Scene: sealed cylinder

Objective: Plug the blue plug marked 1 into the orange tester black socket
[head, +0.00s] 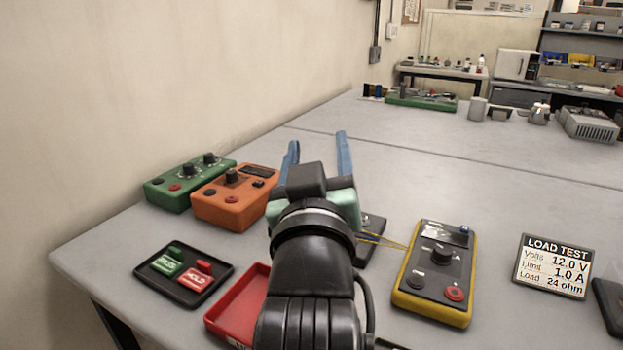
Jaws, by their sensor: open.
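The orange tester (237,214) stands on the table left of my gripper, with a dark knob and display on top. Its black socket (210,192) is at the near left of its top face, beside a red socket (230,199). My gripper (316,148) points away from me, its two blue fingers spread apart with nothing visible between them. I cannot make out the blue plug marked 1; my arm and gripper hide part of the table. A dark block (372,241) shows partly behind my gripper, with thin yellow leads beside it.
A green tester (180,190) stands close left of the orange one. A black tray (183,292) holds green and red pieces. A red tray (235,310) is partly behind my arm. A yellow meter (435,312) and load-test sign (553,267) stand right.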

